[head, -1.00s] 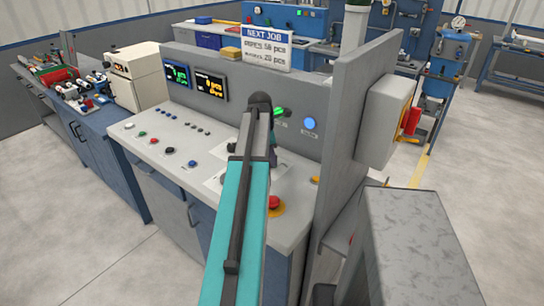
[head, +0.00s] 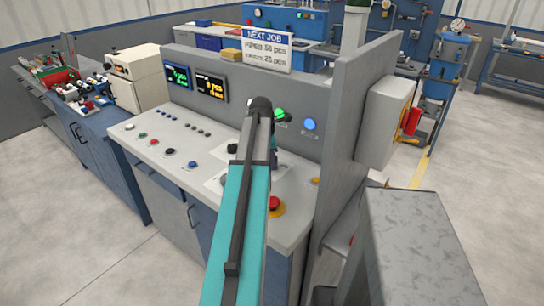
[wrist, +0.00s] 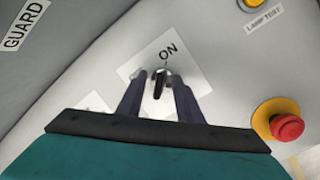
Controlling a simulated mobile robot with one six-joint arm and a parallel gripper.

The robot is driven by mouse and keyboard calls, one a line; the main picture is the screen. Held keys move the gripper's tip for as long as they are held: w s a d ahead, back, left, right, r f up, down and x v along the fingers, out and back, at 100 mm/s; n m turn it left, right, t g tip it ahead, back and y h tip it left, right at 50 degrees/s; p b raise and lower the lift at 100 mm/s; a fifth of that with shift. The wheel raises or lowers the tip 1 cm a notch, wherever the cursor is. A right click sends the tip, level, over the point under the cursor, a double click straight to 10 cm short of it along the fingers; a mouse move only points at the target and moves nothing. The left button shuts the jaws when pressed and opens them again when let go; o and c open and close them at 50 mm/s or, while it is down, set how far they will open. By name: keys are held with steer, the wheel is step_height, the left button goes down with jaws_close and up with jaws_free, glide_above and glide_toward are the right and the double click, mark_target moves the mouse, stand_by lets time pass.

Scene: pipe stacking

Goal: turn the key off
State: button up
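The key switch (wrist: 160,82) is on the grey panel in the wrist view, on a white plate (wrist: 190,78) marked ON. Its dark key points roughly up and down in the picture, slightly tilted, toward the ON word. My gripper (wrist: 160,84) has its two dark fingers on either side of the key, with visible gaps between them and it. The gripper looks open. In the head view my arm hides the key switch and most of the gripper.
A red emergency stop button (wrist: 287,127) on a yellow base sits right of the fingers; it also shows in the head view (head: 274,203). A yellow lamp test button (wrist: 254,3) is above it. A green light (head: 280,114) and a blue light (head: 309,125) glow on the upright panel.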

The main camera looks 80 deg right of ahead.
steer(key=shift+s+a+f, duration=0.1)
steer(key=shift+f, duration=0.5)
steer(key=shift+r, duration=0.1)
steer(key=c, duration=0.8)
steer(key=o, duration=0.8)
steer(key=shift+s+d+r+p, duration=0.1)
steer(key=shift+d+r+p, duration=0.4)
steer(key=shift+p, duration=0.4)
steer(key=shift+a, duration=0.1)
steer(key=shift+c, duration=0.4)
steer(key=shift+r, duration=0.15)
steer(key=c, duration=0.7)
jaws_close()
steer(key=shift+r, duration=0.1)
